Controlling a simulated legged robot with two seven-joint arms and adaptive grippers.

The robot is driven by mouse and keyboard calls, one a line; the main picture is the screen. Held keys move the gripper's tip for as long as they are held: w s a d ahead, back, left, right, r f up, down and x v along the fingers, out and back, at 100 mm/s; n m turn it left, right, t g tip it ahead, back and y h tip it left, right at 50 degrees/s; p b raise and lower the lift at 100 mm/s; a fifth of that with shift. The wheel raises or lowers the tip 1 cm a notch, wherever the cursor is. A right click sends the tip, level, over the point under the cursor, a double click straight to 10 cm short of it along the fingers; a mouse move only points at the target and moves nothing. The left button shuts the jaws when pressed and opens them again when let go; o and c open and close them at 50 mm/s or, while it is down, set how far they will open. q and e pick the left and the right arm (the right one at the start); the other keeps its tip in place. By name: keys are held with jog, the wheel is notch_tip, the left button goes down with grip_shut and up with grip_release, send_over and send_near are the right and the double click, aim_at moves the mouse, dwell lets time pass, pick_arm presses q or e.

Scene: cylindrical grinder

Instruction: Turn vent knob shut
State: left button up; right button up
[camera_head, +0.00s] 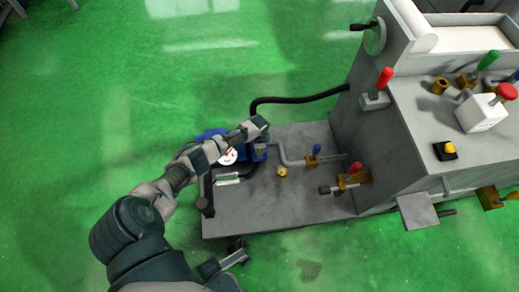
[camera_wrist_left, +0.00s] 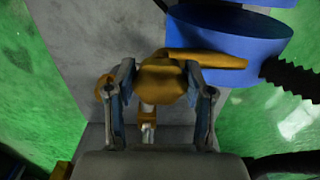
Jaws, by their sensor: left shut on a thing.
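The vent knob (camera_wrist_left: 163,82) is brass-coloured and sits beside a blue cylindrical housing (camera_wrist_left: 240,40) in the left wrist view. My left gripper (camera_wrist_left: 160,85) is shut on it, with one finger on each side. In the head view my left gripper (camera_head: 256,128) is above the right end of the blue unit (camera_head: 210,135), and the knob is largely hidden there by the hand. My right gripper (camera_head: 223,257) shows at the bottom of the head view with its fingers apart, empty and away from the machine.
The blue unit stands on a grey plate (camera_head: 285,195) with a round gauge (camera_head: 228,155), a bent pipe (camera_head: 287,158) and a blue-handled valve (camera_head: 316,150). A black hose (camera_head: 300,100) runs to the grey machine (camera_head: 380,140). Green floor lies open at the left.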

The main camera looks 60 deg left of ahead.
pick_arm(q)
jog(key=shift+s+a, duration=0.1)
dwell(0.3)
jog(key=o, duration=0.9)
jog(key=shift+c, duration=0.2)
jog(key=o, duration=0.3)
jog(key=shift+r, duration=0.4)
notch_tip(320, 180, up, 11)
